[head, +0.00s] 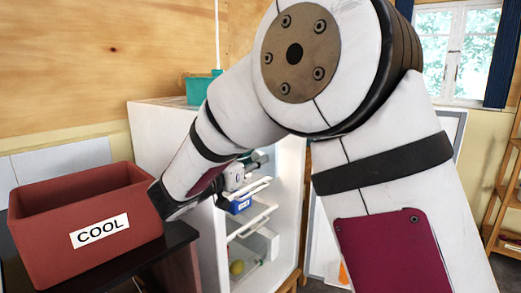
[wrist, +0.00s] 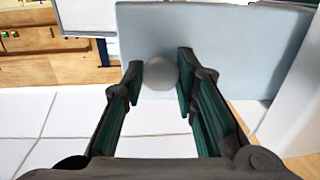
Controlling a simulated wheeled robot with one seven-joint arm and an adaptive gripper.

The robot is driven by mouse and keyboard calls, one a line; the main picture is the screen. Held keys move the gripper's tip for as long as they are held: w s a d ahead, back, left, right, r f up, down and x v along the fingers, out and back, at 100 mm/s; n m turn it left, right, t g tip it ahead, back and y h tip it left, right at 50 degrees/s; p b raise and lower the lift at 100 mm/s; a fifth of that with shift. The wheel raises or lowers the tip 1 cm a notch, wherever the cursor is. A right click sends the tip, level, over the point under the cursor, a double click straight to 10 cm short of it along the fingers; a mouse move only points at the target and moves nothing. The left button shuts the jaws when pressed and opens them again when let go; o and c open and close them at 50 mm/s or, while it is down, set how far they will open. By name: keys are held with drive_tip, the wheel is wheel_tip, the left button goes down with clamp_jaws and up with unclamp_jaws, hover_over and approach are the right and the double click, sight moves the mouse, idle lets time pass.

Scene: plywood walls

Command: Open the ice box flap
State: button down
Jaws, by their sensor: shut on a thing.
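The ice box flap (wrist: 230,50) is a pale blue-grey panel filling the upper right of the wrist view. A round grey knob (wrist: 161,76) sits on its face. My gripper (wrist: 159,78) has its two green-padded fingers on either side of the knob and is shut on it. In the head view my gripper (head: 240,172) is at the upper part of the open white fridge (head: 160,130). My arm hides much of it, and I cannot make out the flap there.
Fridge shelves hold a blue tub (head: 239,205) and a yellow-green item (head: 237,267). The open fridge door (head: 325,215) is at right, partly behind my arm. A red COOL crate (head: 85,225) stands on a dark table (head: 130,262) at left. A teal box (head: 197,91) is on the fridge.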

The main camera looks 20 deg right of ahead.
drive_tip(key=shift+s+a+r+m+g+h, duration=0.15)
drive_tip(key=shift+s+a+m+g+h, duration=0.2)
drive_tip(key=shift+a, duration=0.35)
drive_tip(key=c, duration=1.2)
unclamp_jaws()
drive_tip(key=shift+c, duration=0.2)
drive_tip(key=v, duration=1.2)
